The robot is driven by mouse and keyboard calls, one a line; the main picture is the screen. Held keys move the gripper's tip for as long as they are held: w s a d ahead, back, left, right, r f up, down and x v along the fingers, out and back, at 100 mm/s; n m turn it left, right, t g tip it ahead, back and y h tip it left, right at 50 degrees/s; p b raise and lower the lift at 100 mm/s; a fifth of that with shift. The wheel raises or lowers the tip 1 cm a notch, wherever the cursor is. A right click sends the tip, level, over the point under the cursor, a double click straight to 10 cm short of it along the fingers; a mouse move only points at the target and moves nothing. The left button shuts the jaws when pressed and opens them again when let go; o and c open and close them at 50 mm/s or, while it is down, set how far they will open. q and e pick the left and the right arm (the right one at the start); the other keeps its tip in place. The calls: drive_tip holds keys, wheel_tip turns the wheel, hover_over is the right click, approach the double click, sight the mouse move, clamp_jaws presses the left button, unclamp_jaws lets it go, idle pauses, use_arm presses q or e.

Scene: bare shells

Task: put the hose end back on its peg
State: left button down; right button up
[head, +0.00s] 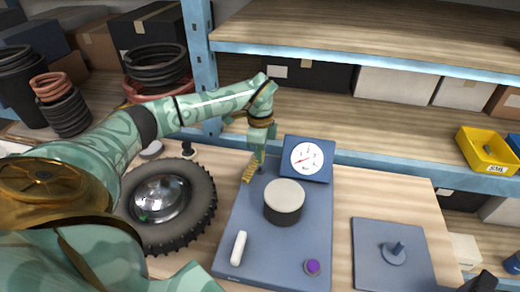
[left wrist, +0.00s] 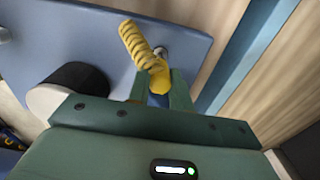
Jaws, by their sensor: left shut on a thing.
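My left gripper (head: 259,158) points down at the back left of a blue-grey panel (head: 245,225). It is shut on the yellow ribbed hose end (head: 249,172). In the left wrist view the hose end (left wrist: 148,55) sticks out of the jaws, its ribbed part leaning up and left. A short blue-grey stub (head: 396,249) stands on a separate square plate (head: 365,270) at the right. My right gripper is not in view.
The panel bears a white-topped black drum (head: 284,197), a white handle (head: 239,248) and a purple knob (head: 312,267). A dial gauge (head: 307,158) stands behind. A tyred wheel (head: 205,205) lies left; a shelf post (head: 199,60) rises behind. Bare wood separates panel and plate.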

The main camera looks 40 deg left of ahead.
use_arm(q)
drive_tip(key=shift+f, duration=0.1)
drive_tip(key=shift+f, duration=0.65)
drive_tip(key=shift+f+b, duration=0.2)
drive_tip(key=shift+b, duration=0.1)
drive_tip(key=shift+f, duration=0.3)
drive_tip(key=shift+f, duration=0.45)
idle(0.6)
drive_tip(key=c, duration=0.6)
unclamp_jaws()
drive_tip(key=shift+r, duration=0.15)
